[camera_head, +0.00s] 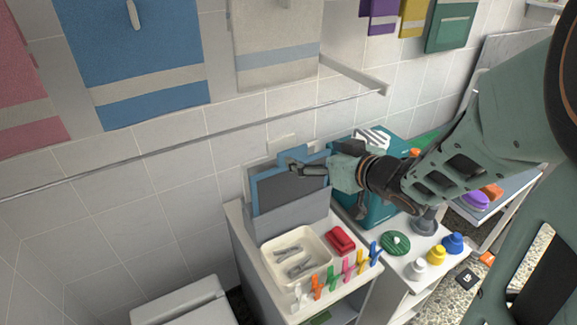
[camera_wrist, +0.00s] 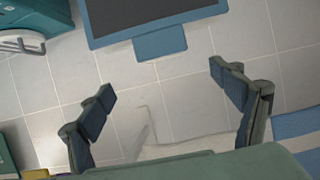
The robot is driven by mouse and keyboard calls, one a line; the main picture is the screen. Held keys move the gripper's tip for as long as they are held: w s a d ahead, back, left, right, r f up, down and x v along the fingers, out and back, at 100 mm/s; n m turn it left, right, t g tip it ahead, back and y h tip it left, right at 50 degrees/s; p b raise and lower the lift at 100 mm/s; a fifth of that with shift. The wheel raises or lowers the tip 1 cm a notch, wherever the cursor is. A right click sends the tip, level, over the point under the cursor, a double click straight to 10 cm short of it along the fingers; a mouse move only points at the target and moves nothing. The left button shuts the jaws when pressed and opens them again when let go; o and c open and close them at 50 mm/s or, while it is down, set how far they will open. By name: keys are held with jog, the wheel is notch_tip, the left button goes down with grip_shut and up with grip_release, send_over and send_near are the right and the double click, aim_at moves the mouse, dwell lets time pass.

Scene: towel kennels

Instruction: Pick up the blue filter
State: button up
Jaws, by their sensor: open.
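The blue filter (camera_head: 285,192) is a flat panel with a blue frame and a dark centre. It stands upright in a grey holder (camera_head: 288,221) on the white cabinet, against the tiled wall. In the wrist view the filter (camera_wrist: 150,14) shows at the top, with a blue tab (camera_wrist: 160,43) on its edge pointing toward my gripper. My gripper (camera_head: 303,167) is at the filter's top edge in the head view. In the wrist view my gripper (camera_wrist: 163,82) is open and empty, its fingers spread to either side of the tab, which lies beyond the fingertips.
A cream tray (camera_head: 269,262) of grey clips, a red block (camera_head: 340,240) and several coloured clothespins stand in front of the holder. A teal box (camera_head: 366,210) is close on the right. Towels hang above, near a wall rail (camera_head: 180,145).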

aim_at(294, 150)
jog(key=x, duration=0.7)
jog(key=b+x, duration=0.1)
jog(key=x, duration=0.2)
jog(key=shift+a+f, duration=0.3)
jog(key=shift+f, duration=0.15)
jog(key=c, duration=1.7)
